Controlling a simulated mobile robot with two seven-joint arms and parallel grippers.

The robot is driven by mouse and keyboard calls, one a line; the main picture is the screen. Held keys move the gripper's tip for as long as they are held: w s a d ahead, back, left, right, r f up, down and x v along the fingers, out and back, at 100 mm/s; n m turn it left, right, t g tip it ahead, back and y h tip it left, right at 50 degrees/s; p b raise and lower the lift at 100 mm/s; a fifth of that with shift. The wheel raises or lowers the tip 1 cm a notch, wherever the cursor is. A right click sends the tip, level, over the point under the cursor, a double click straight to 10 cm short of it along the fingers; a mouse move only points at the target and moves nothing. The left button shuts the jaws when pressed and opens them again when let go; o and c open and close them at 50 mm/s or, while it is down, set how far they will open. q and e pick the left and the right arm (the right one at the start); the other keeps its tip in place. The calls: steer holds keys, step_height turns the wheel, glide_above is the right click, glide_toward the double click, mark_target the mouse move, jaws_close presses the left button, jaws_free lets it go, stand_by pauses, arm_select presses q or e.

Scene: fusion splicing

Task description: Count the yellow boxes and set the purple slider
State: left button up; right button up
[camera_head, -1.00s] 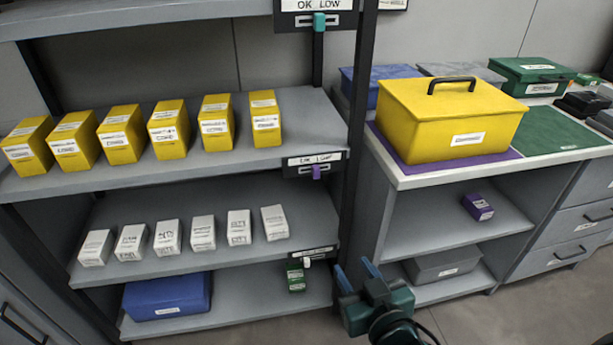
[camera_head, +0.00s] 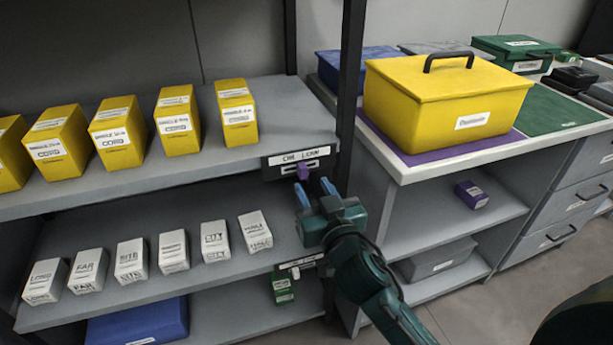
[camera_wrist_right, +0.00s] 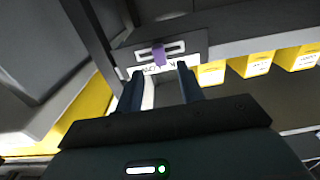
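Several small yellow boxes (camera_head: 118,133) with white labels stand in a row on the upper shelf; the leftmost is cut by the picture edge. The purple slider (camera_head: 303,172) sits on a labelled plate (camera_head: 270,168) at the shelf's front right edge, near the middle of its slot. My right gripper (camera_head: 316,188) is just below and in front of it, fingers apart and empty. In the right wrist view the purple slider (camera_wrist_right: 158,54) lies ahead of the open fingers (camera_wrist_right: 160,88), roughly between their lines, apart from them. My left gripper is out of view.
Small white boxes (camera_head: 173,250) stand on the shelf below. A second slider plate (camera_head: 300,262) and a green box (camera_head: 283,287) are behind my right wrist. A dark rack post (camera_head: 350,90) stands close right. A large yellow case (camera_head: 440,105) sits on the bench.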

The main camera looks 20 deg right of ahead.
mark_target(304, 174)
steer(key=shift+w+a, duration=0.1)
steer(key=shift+w, duration=2.25)
jaws_close()
steer(key=shift+f, duration=0.1)
